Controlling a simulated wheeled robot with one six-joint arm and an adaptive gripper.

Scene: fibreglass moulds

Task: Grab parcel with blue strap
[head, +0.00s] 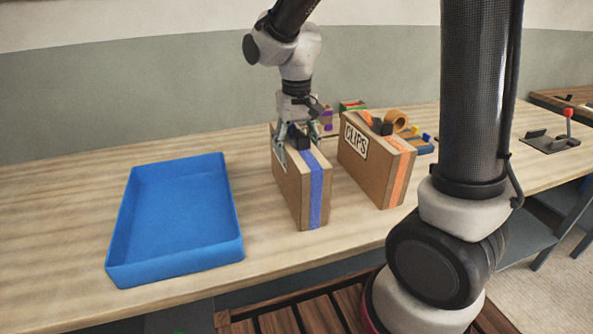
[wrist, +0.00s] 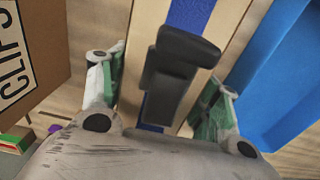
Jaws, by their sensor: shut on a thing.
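The parcel with the blue strap (head: 291,190) stands upright on the wooden table in the head view, between the blue tray and another parcel. It is a brown box with a black handle on its top. My gripper (head: 297,143) is above it, pointing down, with its fingers on either side of the box's upper part. In the wrist view the parcel (wrist: 226,40) runs between my two fingers, and the black handle (wrist: 178,75) covers part of the strap. My gripper (wrist: 160,100) is shut on this parcel.
A parcel marked CLIPS with an orange strap (head: 397,178) stands close on the right. An empty blue tray (head: 225,255) lies to the left. Tape (head: 396,120) and small items lie behind the CLIPS parcel.

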